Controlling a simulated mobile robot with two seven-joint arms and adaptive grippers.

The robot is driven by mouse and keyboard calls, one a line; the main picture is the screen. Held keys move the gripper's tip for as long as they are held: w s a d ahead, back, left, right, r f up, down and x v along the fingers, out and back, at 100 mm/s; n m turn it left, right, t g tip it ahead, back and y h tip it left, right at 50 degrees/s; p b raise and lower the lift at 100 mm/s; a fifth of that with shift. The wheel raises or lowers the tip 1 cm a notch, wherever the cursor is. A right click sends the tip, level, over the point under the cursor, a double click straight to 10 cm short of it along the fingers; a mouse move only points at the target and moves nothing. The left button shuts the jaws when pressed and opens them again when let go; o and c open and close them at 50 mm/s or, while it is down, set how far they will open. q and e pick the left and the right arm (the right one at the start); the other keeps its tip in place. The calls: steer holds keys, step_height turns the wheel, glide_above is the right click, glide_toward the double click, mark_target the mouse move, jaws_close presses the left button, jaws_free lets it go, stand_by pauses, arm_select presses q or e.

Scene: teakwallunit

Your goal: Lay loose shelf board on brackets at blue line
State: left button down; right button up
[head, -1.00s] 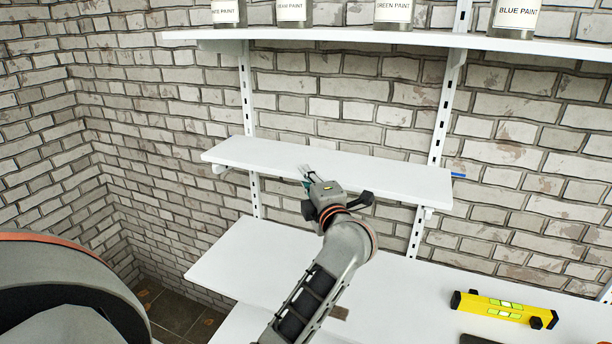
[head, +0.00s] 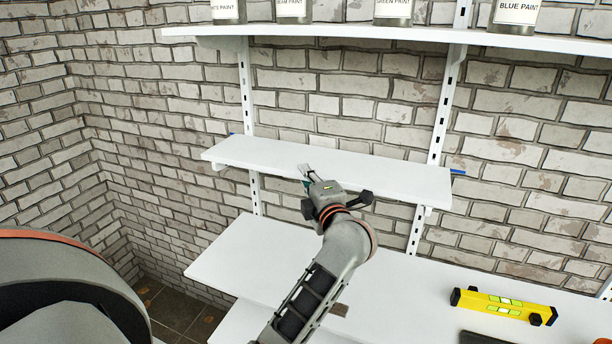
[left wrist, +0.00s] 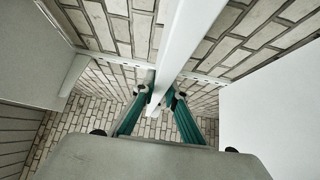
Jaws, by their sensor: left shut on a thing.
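The white loose shelf board (head: 385,177) lies about level below the upper shelf, in front of two slotted wall uprights. My left gripper (head: 306,176) is shut on its front edge near the middle. In the left wrist view, the board (left wrist: 181,45) runs edge-on between the teal fingers of the gripper (left wrist: 160,95). Bits of the blue line (head: 458,172) show on the wall past the board's right end and behind its left end. White bracket ends (head: 427,212) show under the board; whether it touches them I cannot tell. My right gripper is not in view.
The upper shelf (head: 400,37) holds several paint jars, including a blue paint jar (head: 515,15). A wide lower white shelf (head: 250,262) sits below the board. A yellow spirit level (head: 503,306) lies on it at the right.

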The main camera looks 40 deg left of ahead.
arm_select(q)
steer(key=c, duration=2)
jaws_free()
steer(key=shift+r, duration=0.1)
steer(key=shift+o, duration=0.2)
